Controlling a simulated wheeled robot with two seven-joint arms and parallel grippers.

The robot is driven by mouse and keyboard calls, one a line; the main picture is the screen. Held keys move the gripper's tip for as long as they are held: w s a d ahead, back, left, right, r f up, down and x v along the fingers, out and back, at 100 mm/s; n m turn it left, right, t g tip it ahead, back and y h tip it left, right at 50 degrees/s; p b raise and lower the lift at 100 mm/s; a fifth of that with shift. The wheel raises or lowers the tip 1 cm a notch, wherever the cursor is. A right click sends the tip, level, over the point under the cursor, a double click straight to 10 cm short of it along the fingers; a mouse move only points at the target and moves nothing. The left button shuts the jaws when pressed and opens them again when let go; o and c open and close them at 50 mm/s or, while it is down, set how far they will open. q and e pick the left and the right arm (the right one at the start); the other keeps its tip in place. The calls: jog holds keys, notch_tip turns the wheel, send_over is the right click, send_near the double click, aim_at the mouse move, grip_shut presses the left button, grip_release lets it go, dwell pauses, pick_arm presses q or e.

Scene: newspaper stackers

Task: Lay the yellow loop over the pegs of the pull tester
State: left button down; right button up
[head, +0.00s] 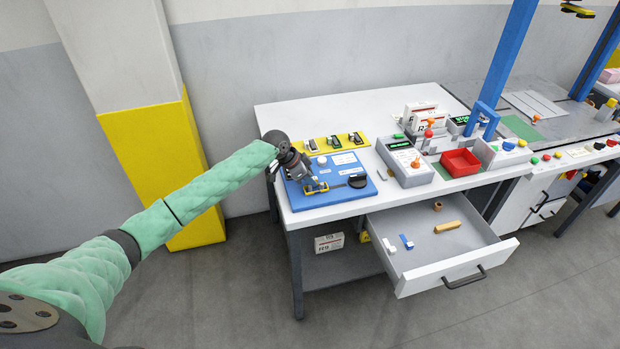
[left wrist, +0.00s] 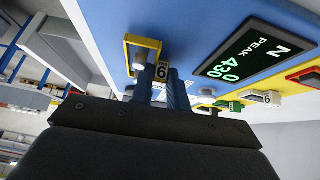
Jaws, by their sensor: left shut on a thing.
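The pull tester (head: 345,163) is a blue board on the near left of the white table. A dark display (left wrist: 253,50) on it shows in the left wrist view. My left gripper (head: 309,184) is low over its front left part and shut on the yellow loop (head: 318,188). In the left wrist view the loop (left wrist: 127,53) is a yellow frame just beyond my fingertips (left wrist: 162,88), with a small numbered tag by them. A grey peg-like piece shows within the frame; I cannot tell whether the loop is around it. My right gripper is not in view.
A yellow strip (head: 335,143) with several small dark-and-white pieces lies behind the board. A grey box (head: 405,160) and a red tray (head: 460,162) stand to the right. An open drawer (head: 428,260) with small parts juts out in front.

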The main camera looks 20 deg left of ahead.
pick_arm(q)
jog(key=shift+f, duration=0.25)
jog(key=c, duration=1.3)
grip_release()
jog(key=shift+f, duration=0.2)
